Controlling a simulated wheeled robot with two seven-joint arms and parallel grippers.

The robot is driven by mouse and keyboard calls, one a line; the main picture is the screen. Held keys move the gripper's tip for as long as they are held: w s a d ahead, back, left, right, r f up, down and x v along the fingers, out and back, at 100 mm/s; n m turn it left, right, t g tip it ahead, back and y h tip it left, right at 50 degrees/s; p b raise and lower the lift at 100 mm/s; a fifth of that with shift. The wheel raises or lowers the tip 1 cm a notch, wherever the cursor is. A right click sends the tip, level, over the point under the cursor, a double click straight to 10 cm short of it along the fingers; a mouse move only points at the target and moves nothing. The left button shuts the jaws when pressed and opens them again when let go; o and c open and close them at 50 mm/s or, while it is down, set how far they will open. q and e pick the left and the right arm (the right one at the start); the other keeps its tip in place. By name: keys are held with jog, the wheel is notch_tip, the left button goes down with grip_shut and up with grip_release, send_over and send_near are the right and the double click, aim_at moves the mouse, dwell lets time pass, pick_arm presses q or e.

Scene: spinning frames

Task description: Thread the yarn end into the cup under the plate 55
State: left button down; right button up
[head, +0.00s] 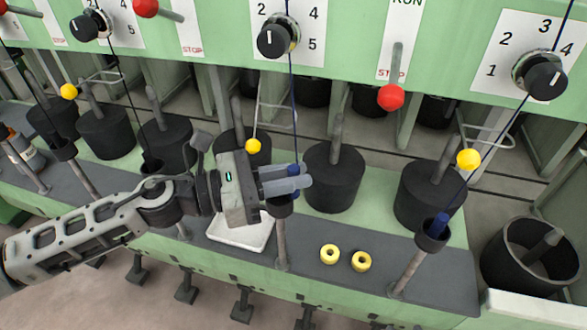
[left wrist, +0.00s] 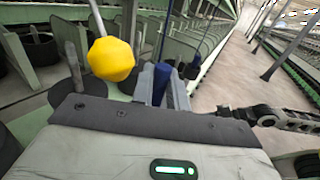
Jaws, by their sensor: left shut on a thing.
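My left gripper (head: 290,181) is shut on a blue yarn end (head: 293,169), right at the mouth of a dark cup (head: 280,206) on a post. The fingers hide part of the cup, so I cannot tell how far the yarn end is inside it. The blue yarn (head: 292,100) runs up from the gripper to a dial plate (head: 305,42). In the left wrist view the blue yarn end (left wrist: 161,84) stands upright between the grey fingers. No plate reading 55 is legible. My right gripper is not in view.
A yellow ball on a wire (head: 253,146) is close above my gripper. At right, another cup (head: 431,238) holds a blue yarn end (head: 440,222). Two yellow rings (head: 330,254) and a white tray (head: 250,240) lie on the ledge. Black bobbins (head: 333,180) stand behind.

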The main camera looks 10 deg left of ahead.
pick_arm(q)
jog(key=shift+w+a+f, duration=0.15)
jog(key=shift+a, duration=0.2)
jog(key=a+b, duration=0.1)
jog(key=a+f+b, duration=0.1)
jog(key=shift+w+b, duration=0.35)
notch_tip(320, 180, down, 2)
jog(key=shift+b, duration=1)
jog(key=shift+f, duration=0.1)
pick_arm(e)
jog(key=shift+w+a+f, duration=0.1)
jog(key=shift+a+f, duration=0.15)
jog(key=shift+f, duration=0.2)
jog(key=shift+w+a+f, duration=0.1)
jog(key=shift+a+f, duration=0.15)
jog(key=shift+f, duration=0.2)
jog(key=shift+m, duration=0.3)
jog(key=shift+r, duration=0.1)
pick_arm(q)
jog(key=c, duration=1.3)
grip_release()
